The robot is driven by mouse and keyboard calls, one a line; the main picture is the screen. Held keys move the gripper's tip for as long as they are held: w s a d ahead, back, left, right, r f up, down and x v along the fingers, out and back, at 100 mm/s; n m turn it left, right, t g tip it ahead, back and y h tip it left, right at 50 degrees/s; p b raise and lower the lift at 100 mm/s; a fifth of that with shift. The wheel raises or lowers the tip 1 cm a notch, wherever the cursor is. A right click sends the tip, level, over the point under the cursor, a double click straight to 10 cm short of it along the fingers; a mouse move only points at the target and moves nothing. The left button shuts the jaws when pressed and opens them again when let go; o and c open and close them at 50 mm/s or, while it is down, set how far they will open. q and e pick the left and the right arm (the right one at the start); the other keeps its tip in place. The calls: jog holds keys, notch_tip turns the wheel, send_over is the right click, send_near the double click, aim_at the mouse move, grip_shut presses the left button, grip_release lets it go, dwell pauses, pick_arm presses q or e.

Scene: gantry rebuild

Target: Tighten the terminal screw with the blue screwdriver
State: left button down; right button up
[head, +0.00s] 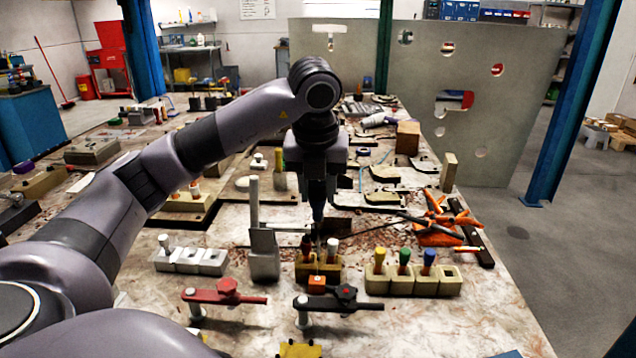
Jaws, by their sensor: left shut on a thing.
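My left gripper (318,218) points straight down over a small tan block (302,272) near the table's middle. It is shut on a thin dark thing, mostly hidden between the fingers, whose colour I cannot tell. The block carries a red-topped peg (306,243), a white-topped peg (333,246) and an orange piece (317,283). I cannot make out the terminal screw. To the right, a tan rack (401,283) holds upright handles with yellow, green and blue tops; the blue-topped one (429,257) stands third from the left. The rack's rightmost place looks empty. My right gripper is not in view.
A grey upright bracket (264,252) stands close left of the gripper. A red clamp (225,294) and a black clamp (342,302) lie in front. Orange-handled pliers (438,222) are piled at the right. A pale grey block (190,262) sits left.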

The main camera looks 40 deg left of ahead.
pick_arm(q)
jog(key=shift+n, duration=1.2)
jog(key=shift+r+n+g+y+p, duration=0.1)
jog(key=shift+n+g+y+p, duration=0.2)
jog(key=shift+n+p, duration=0.2)
jog(key=n, duration=0.3)
jog(key=n+g, duration=0.1)
jog(key=n, duration=0.2)
jog(key=shift+g+y, duration=0.3)
jog(key=shift+s, duration=0.1)
jog(key=shift+a, duration=0.1)
jog(key=shift+f, duration=0.2)
